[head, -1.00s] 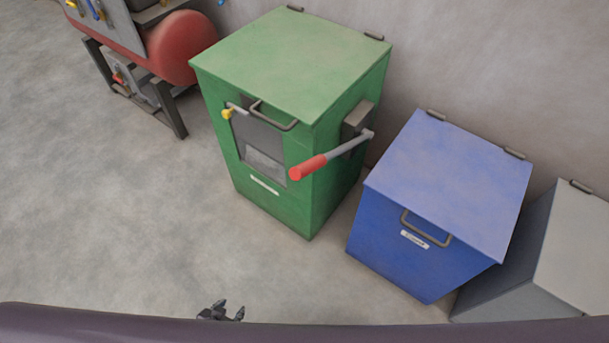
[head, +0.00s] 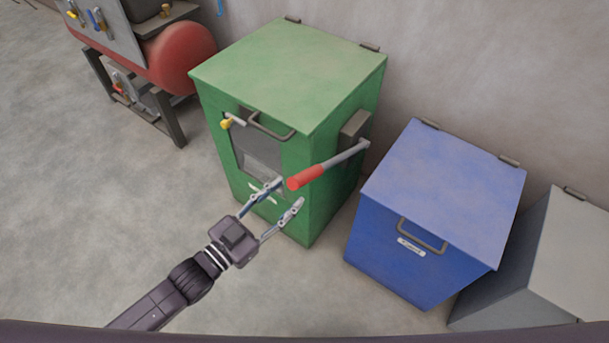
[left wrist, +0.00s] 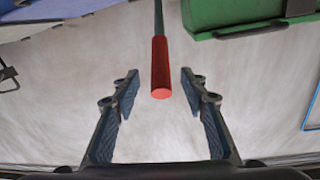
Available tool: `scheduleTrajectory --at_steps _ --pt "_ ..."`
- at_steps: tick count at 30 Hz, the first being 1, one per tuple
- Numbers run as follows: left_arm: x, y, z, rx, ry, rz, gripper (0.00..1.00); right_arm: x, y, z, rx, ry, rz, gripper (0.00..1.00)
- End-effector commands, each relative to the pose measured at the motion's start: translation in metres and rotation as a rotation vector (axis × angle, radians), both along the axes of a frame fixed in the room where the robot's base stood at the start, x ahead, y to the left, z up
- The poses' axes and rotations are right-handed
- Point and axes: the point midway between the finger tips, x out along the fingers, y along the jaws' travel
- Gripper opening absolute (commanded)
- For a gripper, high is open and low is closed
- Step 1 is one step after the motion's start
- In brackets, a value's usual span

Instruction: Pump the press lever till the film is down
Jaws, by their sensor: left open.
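The green press box (head: 290,75) stands against the wall, with its lid shut and a window (head: 258,150) in its front; film shows greyish inside, its height hard to tell. The press lever (head: 325,167) sticks out from a bracket on the box's right side and ends in a red grip. In the left wrist view the red grip (left wrist: 160,68) points towards me, centred between the fingers. My left gripper (head: 282,197) is open just in front of the grip's end. I see no finger touching the grip. My right gripper is not in view.
A small yellow-tipped handle (head: 228,123) and a lid handle (head: 270,126) stick out at the box front. A blue bin (head: 430,215) stands to the right, a grey bin (head: 550,260) beyond it. A red tank (head: 180,55) is at the upper left. The floor in front is clear.

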Motion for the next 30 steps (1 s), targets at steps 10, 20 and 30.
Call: scheduleTrajectory --at_steps 10,20,30 --pt "0.04 -0.035 0.002 -0.001 -0.002 0.001 0.4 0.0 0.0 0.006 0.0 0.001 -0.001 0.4" --pt "0.057 -0.05 0.0 0.001 0.001 0.001 0.4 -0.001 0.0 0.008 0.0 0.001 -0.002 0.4" --pt "0.056 -0.05 0.0 0.001 0.001 0.001 0.24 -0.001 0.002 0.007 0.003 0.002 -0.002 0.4"
